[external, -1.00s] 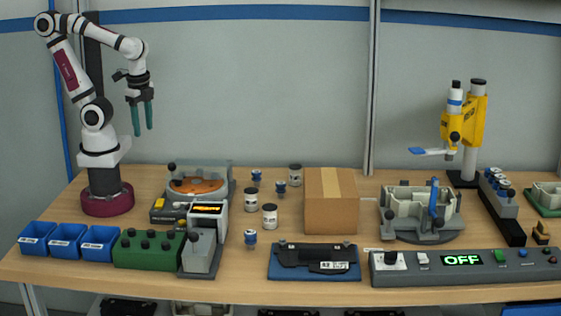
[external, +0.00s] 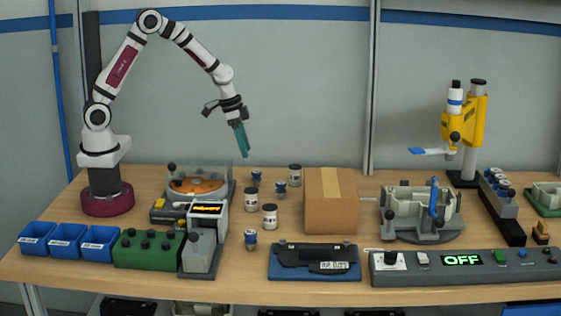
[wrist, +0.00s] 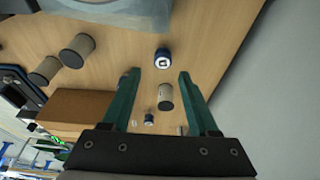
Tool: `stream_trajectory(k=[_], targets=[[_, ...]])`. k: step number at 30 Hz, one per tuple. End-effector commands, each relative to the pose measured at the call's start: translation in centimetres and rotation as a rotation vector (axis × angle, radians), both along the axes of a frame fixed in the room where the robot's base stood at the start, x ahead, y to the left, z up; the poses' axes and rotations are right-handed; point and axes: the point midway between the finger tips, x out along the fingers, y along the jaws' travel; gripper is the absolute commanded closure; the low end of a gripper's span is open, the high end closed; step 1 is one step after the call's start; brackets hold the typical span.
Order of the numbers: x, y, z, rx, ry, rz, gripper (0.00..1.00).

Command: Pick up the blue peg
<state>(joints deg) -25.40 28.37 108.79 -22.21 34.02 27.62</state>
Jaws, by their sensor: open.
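No plain peg stands out clearly. Several small blue-and-white pieces stand on the table: one at the back (external: 256,178), one right of it (external: 280,189) and one near the front (external: 250,238). A blue upright part (external: 434,200) sits in the grey fixture at the right; I cannot tell which is the blue peg. My gripper (external: 243,153) is open and empty, tilted, in the air above the back of the table. In the wrist view, a blue-and-white piece (wrist: 162,57) shows between and beyond the open fingers (wrist: 158,76), and another (wrist: 149,118) lies lower.
A grey fixture with an orange disc (external: 226,188) is at left. Blue bins (external: 33,240) and a control panel (external: 520,272) line the front.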

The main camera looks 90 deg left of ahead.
Motion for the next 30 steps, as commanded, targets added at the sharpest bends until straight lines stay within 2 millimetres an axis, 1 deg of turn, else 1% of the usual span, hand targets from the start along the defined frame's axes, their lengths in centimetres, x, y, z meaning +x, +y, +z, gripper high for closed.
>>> stream_trajectory(k=[1, 3, 6, 8, 15, 18, 23, 24, 29, 30], targets=[[0.3, -0.1, -1.4, -0.003, 0.005, 0.000, 0.40], [0.8, -0.1, -3.1, -0.002, 0.004, -0.001, 0.40], [1.3, -0.1, -4.8, -0.002, 0.003, -0.001, 0.40], [1.5, 0.0, -5.3, -0.001, 0.001, 0.000, 0.40], [2.8, 0.6, -9.5, -0.002, 0.004, -0.001, 0.40], [3.1, 0.6, -10.3, -0.001, 0.002, -0.001, 0.40], [3.1, 0.6, -10.3, 0.000, 0.001, -0.001, 0.40], [3.1, 0.6, -10.3, 0.000, 0.001, -0.001, 0.42], [3.1, 0.6, -10.3, -0.001, 0.002, -0.001, 0.70], [3.1, 0.6, -10.3, -0.001, 0.002, -0.001, 0.78]])
